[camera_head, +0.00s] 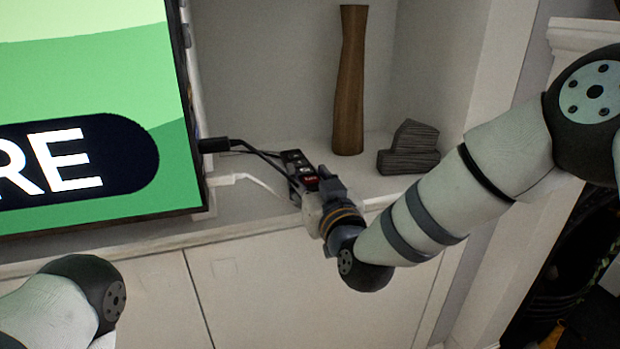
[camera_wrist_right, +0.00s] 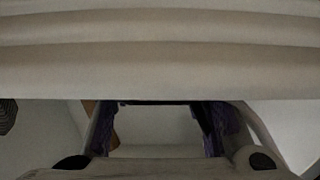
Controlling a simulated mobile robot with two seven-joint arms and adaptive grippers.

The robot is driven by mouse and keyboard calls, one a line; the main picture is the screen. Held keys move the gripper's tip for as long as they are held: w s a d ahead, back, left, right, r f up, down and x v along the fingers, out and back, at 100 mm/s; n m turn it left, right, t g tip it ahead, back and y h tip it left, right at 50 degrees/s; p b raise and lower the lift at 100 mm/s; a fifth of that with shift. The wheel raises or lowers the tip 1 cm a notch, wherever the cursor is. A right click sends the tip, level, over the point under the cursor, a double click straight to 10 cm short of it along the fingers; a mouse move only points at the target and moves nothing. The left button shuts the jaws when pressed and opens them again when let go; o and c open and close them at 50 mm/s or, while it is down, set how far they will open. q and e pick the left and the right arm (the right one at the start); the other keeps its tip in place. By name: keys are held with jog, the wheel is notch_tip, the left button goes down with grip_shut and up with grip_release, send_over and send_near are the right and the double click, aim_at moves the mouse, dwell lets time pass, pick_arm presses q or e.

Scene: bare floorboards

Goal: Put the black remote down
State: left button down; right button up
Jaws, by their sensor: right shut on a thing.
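My right gripper (camera_head: 297,176) reaches in from the right in the head view, at the front of the shelf and right of the television. It is shut on the black remote (camera_head: 295,158), a small dark bar with pale marks at the fingertips. The fingers partly hide it. I cannot tell whether the remote touches the shelf. In the right wrist view, both fingers (camera_wrist_right: 160,130) show with purplish pads, and a thin dark edge spans between them. My left gripper is not in view; only part of my left arm shows at the lower left.
A television (camera_head: 90,110) with a green picture stands on the left. On the shelf (camera_head: 250,205) stand a tall brown wooden vase (camera_head: 350,80) and a dark grey ridged ornament (camera_head: 409,150). White cabinet doors (camera_head: 255,290) are below.

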jog(key=shift+f, duration=0.15)
jog(key=o, duration=1.2)
